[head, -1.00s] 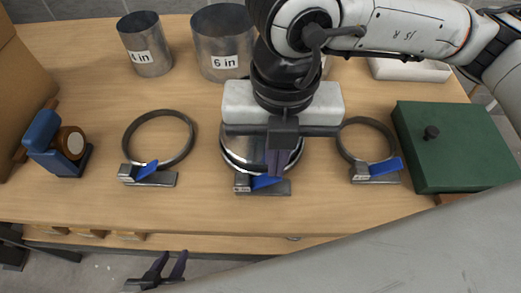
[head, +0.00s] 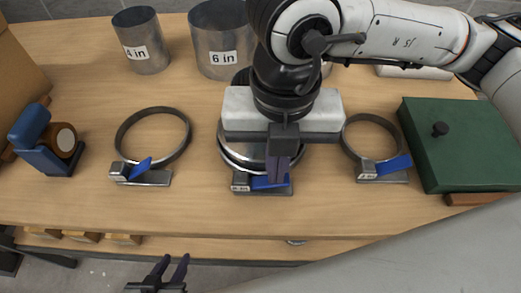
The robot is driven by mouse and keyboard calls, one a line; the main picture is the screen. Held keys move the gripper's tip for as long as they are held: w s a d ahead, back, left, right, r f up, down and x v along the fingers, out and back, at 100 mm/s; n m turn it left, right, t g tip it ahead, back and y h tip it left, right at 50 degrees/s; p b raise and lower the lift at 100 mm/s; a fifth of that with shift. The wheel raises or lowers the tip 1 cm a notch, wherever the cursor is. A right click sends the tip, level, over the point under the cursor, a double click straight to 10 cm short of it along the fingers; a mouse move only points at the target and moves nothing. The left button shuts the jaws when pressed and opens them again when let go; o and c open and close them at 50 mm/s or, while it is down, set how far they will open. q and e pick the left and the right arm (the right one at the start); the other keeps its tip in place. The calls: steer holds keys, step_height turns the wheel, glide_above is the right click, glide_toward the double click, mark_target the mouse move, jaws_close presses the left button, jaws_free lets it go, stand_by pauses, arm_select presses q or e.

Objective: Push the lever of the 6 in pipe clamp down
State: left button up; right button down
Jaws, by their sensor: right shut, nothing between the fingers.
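The middle pipe clamp (head: 243,188) lies on the table around the bottom of a shiny metal cylinder (head: 240,160). Its small label is too blurred to read for certain. Its blue lever (head: 263,183) lies low, close to the clamp's base. My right gripper (head: 279,184) is shut and empty, pointing down, with its fingertips at the lever, seemingly touching it. The gripper and its arm hide much of the cylinder and part of the lever. My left gripper (head: 172,262) is open and empty, low in front of the table edge.
Similar clamps lie at left (head: 140,177) and right (head: 382,173), each with an empty ring and blue lever. A 4 in pipe (head: 140,35) and a 6 in pipe (head: 218,32) stand behind. A green box (head: 465,150) is at right, a blue tape dispenser (head: 40,145) at left.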

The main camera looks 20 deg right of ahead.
steer(key=shift+f+b, duration=0.5)
steer(key=shift+f, duration=0.1)
step_height(320, 180, up, 8)
steer(key=p, duration=0.4)
steer(key=shift+p, duration=0.35)
